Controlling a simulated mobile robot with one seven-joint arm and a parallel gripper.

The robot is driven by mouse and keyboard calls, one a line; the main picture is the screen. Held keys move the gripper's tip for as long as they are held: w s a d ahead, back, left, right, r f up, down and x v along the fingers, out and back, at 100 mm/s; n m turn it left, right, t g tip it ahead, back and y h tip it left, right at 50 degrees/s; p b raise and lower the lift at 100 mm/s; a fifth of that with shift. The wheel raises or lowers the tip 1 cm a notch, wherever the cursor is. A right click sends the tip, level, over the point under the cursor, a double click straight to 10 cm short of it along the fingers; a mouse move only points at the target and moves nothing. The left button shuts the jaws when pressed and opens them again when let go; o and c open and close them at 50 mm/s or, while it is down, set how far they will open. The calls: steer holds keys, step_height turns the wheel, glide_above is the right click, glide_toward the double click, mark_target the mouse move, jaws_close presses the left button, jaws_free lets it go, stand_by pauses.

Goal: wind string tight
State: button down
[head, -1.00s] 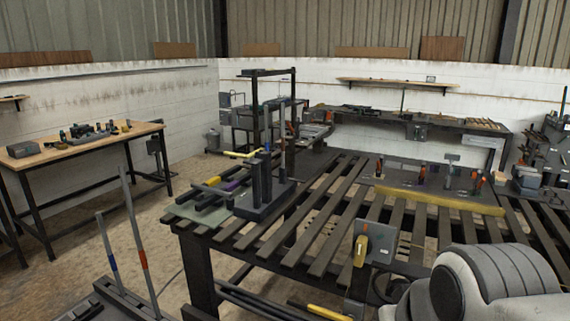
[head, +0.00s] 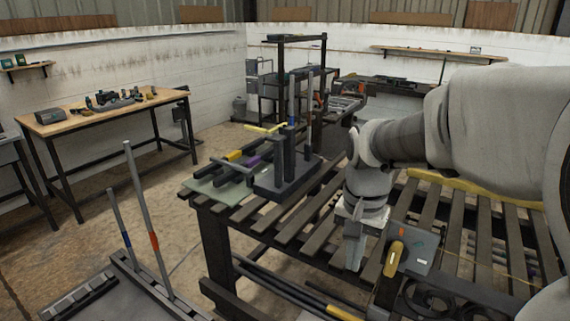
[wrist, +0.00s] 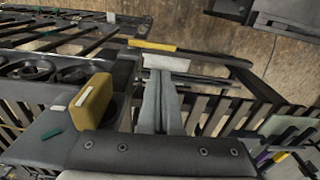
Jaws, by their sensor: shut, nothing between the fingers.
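A grey box (head: 418,250) with a yellow handle (head: 394,260) is at the table's front edge; the handle also shows large at the left in the wrist view (wrist: 92,98). My gripper (head: 354,266) points down over the front edge, just left of the box and apart from the stand. Its fingers (wrist: 163,85) are together and empty, beside the yellow handle.
Yellow and purple pieces (head: 252,161) lie by the stand. Bars with a yellow part (head: 340,312) are under the table. A grey rack with two upright rods (head: 140,225) stands at the front left. A wooden bench (head: 90,122) is behind it, with bare floor between bench and table.

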mark_target(342, 312)
steer(key=shift+m+g, duration=0.3)
steer(key=f, duration=0.5)
steer(key=f+b, duration=0.1)
steer(key=f, duration=0.4)
steer(key=w+f, duration=0.1)
steer(key=f, duration=0.4)
steer(key=shift+w+b, duration=0.1)
steer(key=shift+b, duration=0.3)
steer(key=shift+f, duration=0.1)
